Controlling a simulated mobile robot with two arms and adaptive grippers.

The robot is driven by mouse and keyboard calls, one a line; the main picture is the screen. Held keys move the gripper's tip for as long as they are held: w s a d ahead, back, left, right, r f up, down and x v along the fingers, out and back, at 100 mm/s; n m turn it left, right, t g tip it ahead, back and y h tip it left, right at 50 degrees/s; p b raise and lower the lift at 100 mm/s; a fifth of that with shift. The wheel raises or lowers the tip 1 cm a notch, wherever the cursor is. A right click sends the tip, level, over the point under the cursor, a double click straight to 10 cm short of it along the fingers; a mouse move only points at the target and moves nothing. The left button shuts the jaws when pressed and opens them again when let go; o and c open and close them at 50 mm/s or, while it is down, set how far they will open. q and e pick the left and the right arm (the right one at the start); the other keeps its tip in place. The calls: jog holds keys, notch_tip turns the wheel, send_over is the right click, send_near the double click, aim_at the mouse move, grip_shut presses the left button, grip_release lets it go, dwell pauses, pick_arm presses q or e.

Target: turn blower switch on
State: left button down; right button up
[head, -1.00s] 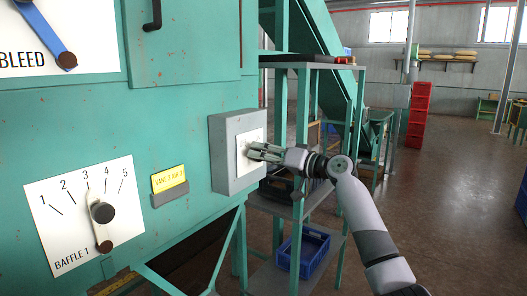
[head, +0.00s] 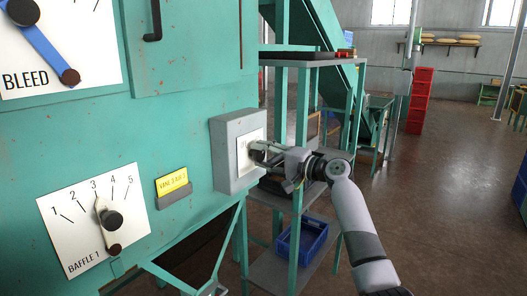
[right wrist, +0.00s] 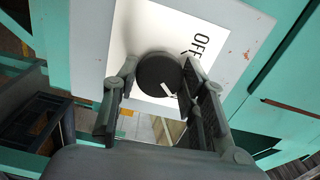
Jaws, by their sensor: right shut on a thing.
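The blower switch is a round black knob (right wrist: 158,70) on a white plate (right wrist: 225,38) lettered "OFF" in the right wrist view. A short white mark shows on the knob, away from the lettering. In the head view the plate sits on a grey box (head: 222,158) on the green machine's corner. My right gripper (head: 262,152) is at the plate. In the right wrist view its two fingers (right wrist: 162,88) stand either side of the knob and are shut on it. The gripper hides most of the knob in the head view. My left gripper is not in view.
The green machine (head: 180,90) fills the left, with a bleed lever (head: 45,50), a baffle 1 dial (head: 108,220) and a yellow label (head: 172,182). A green rack (head: 297,150) with a blue crate (head: 310,238) stands behind my right arm. Open floor lies right.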

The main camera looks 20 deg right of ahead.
jog(key=shift+m, duration=0.5)
jog(key=o, duration=1.2)
jog(key=shift+d, duration=0.1)
jog(key=shift+c, duration=0.2)
jog(key=shift+s, duration=0.1)
jog(key=v, duration=1.1)
jog(key=shift+s+d, duration=0.3)
